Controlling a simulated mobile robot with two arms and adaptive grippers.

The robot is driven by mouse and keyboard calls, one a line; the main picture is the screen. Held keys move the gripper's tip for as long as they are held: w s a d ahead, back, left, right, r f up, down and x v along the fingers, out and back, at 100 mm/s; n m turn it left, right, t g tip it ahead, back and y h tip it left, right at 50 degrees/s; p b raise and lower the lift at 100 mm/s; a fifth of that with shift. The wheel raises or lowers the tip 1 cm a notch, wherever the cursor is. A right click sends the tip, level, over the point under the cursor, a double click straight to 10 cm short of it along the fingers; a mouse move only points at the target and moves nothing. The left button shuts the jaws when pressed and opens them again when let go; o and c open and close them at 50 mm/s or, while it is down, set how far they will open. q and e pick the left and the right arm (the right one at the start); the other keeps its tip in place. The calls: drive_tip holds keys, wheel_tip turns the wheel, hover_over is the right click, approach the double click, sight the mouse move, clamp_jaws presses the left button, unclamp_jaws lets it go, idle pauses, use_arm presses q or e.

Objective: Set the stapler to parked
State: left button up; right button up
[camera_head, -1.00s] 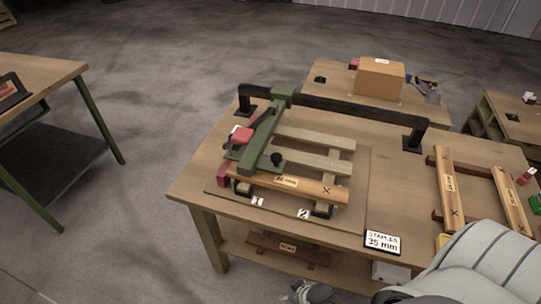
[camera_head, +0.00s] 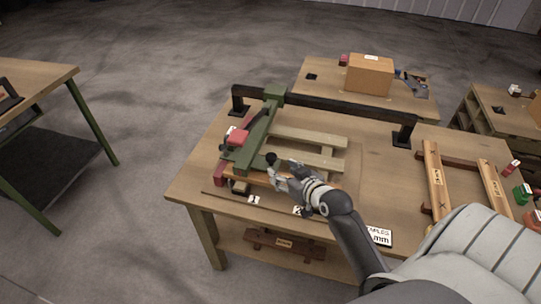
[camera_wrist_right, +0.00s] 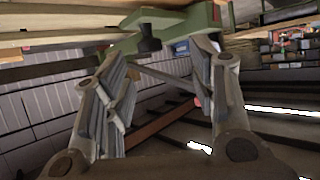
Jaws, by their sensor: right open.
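The stapler (camera_head: 254,138) is a green arm with a red block on it, hung from a dark rail at the back of the table. It lies over the left part of a wooden slatted frame (camera_head: 310,138). Its black knob (camera_head: 271,157) sticks up near the front end. My right gripper (camera_head: 279,170) is open and empty, just in front and to the right of the knob. In the right wrist view the knob (camera_wrist_right: 149,38) shows beyond the two open fingers (camera_wrist_right: 160,85), apart from them. My left gripper is not in view.
The dark rail (camera_head: 345,112) spans the table's back on two posts. A second wooden frame (camera_head: 436,180) lies at the right. A sign reading "mm" (camera_head: 380,237) is partly covered by my right arm. A cardboard box (camera_head: 370,75) stands on a table behind.

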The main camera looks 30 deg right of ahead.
sight(272, 156)
drive_tip(key=shift+t+h, duration=0.3)
drive_tip(key=x, duration=0.3)
drive_tip(key=d+p+x, duration=0.1)
drive_tip(key=x, duration=0.3)
drive_tip(key=r+x, duration=0.1)
drive_tip(key=x, duration=0.3)
drive_tip(key=shift+w+d, duration=0.25)
drive_tip(key=shift+w, duration=0.1)
clamp_jaws()
